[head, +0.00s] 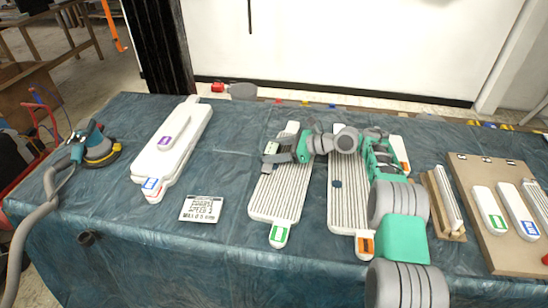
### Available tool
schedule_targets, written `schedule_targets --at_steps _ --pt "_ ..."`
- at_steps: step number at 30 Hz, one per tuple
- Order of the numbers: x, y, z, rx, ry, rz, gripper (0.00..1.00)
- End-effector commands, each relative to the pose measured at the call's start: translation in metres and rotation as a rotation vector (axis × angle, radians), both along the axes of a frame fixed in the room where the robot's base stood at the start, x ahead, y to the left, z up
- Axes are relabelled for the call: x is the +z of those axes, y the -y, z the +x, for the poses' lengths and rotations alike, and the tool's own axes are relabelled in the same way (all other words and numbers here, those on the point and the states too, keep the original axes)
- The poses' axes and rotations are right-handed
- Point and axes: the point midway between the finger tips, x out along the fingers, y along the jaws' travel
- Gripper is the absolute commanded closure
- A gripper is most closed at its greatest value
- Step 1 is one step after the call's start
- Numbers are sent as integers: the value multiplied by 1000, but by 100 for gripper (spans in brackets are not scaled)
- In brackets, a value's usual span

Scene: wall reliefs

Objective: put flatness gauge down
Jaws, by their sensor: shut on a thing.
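My gripper (276,156) is at the left end of my grey and green arm, above the upper part of a ribbed white panel (280,192) with a green label. It is shut on a small grey piece, which I take to be the flatness gauge (271,148). The piece is small and partly hidden by the fingers, so its shape is unclear. I cannot tell whether it touches the panel below.
A second ribbed panel (342,200) with an orange label lies under my arm. Stacked white pieces (172,145), a printed card (201,208) and a sander (97,146) lie left. A brown board (477,178) with white pieces lies right.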

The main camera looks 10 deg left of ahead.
Motion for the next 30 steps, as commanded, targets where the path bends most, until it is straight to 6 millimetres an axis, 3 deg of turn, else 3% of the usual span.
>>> schedule_targets --at_steps 4,15,16,24,30 --pt "-26 0 -1 0 -3 0 82" --pt "-34 0 0 0 -1 1 82" --pt "-35 0 -1 0 -1 0 34" --pt "-34 0 -1 -1 -2 0 13" --pt "-34 0 -1 -1 -2 0 13"
